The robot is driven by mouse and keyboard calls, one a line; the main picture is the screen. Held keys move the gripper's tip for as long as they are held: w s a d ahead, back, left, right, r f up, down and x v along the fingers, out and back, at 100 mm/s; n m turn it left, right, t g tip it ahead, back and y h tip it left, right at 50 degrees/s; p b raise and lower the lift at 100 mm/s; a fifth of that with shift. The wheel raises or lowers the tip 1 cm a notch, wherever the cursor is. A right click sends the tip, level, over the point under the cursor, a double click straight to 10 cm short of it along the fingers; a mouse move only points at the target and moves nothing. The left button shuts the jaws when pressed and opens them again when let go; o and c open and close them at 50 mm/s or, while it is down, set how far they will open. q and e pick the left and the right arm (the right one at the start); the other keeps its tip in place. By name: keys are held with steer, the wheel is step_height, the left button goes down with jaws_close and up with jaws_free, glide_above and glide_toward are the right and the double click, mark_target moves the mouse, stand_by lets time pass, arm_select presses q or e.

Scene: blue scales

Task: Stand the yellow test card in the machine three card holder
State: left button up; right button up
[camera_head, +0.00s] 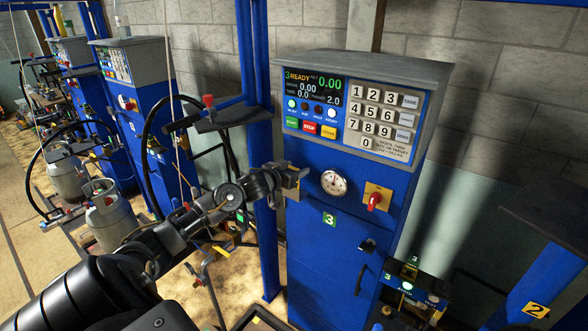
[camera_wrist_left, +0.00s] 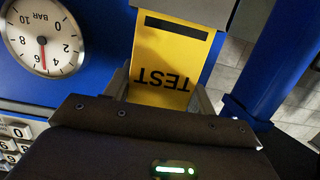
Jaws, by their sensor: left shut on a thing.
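My left gripper (camera_head: 298,178) is raised in front of the left side of machine three (camera_head: 330,235), near its pressure gauge. In the left wrist view the yellow test card (camera_wrist_left: 172,62) is held between the fingers, its word TEST upside down in that picture. In the head view the card is hidden or too small to make out. A small dark stand (camera_head: 408,292) with a green 3 tag and small labels, one seeming to read TEST, is low at the right of machine three. I cannot tell which part of it is the card holder. My right gripper is not in view.
Machine three has a keypad (camera_head: 383,120), a lit display (camera_head: 314,88), a gauge (camera_head: 334,183) and a red knob (camera_head: 375,201). A blue post (camera_head: 267,240) stands just left of it. Grey cylinders (camera_head: 108,215) and hoses are at the left.

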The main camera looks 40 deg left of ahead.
arm_select(q)
steer(key=shift+f, duration=0.55)
steer(key=o, duration=1)
steer(key=shift+c, duration=0.2)
steer(key=shift+o, duration=0.4)
steer(key=shift+s, duration=0.1)
steer(key=b+v, duration=0.3)
steer(key=v, duration=0.7)
steer(key=shift+s, duration=0.35)
steer(key=shift+r, duration=0.15)
